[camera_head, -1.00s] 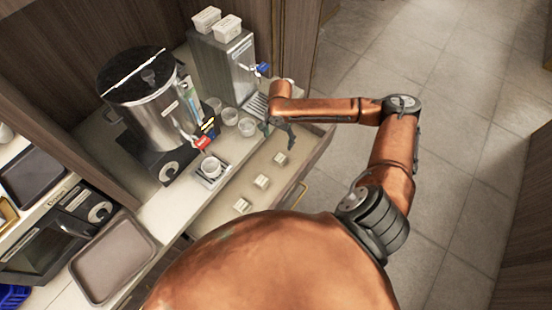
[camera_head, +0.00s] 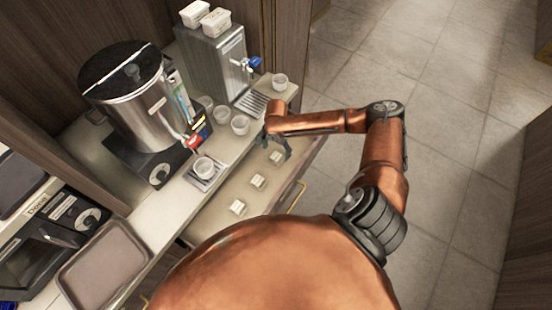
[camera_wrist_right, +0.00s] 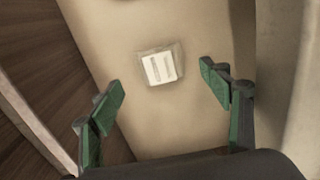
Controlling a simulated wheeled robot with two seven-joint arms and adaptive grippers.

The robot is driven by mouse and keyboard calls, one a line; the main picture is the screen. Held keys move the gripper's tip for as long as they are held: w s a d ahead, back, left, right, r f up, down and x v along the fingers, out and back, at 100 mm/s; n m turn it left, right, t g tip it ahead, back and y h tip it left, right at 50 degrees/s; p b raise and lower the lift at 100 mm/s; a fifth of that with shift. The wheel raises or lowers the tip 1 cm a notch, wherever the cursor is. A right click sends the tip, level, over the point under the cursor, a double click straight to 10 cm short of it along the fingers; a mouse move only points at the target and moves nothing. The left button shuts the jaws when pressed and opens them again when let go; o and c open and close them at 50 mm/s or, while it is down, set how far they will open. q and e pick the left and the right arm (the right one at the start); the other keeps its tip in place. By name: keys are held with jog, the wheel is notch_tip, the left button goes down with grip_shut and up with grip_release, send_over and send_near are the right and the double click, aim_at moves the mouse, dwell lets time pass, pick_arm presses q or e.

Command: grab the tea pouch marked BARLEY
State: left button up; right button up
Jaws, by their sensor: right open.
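Three small pale tea pouches lie in a row in the open drawer (camera_head: 216,217): a near one (camera_head: 238,207), a middle one (camera_head: 258,181) and a far one (camera_head: 276,157). Their print is too small to read, so I cannot tell which is marked BARLEY. My right gripper (camera_head: 279,148) is at the far pouch. In the right wrist view, one pouch (camera_wrist_right: 160,68) lies flat ahead of the green fingertips of the right gripper (camera_wrist_right: 162,84), which stand wide apart with nothing between them. My left gripper is not in view.
On the counter beside the drawer stand a steel urn (camera_head: 140,100) with a red tap, a dispenser (camera_head: 218,62) with a blue tap, and several cups, one on a small tray (camera_head: 201,184). An empty brown tray (camera_head: 103,265) lies at lower left.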

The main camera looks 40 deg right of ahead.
aim_at(276, 156)
notch_tip(276, 156, down, 5)
jog(key=shift+f+b, duration=0.1)
jog(key=shift+b, duration=0.3)
jog(key=shift+c, duration=0.6)
jog(key=c, duration=1.1)
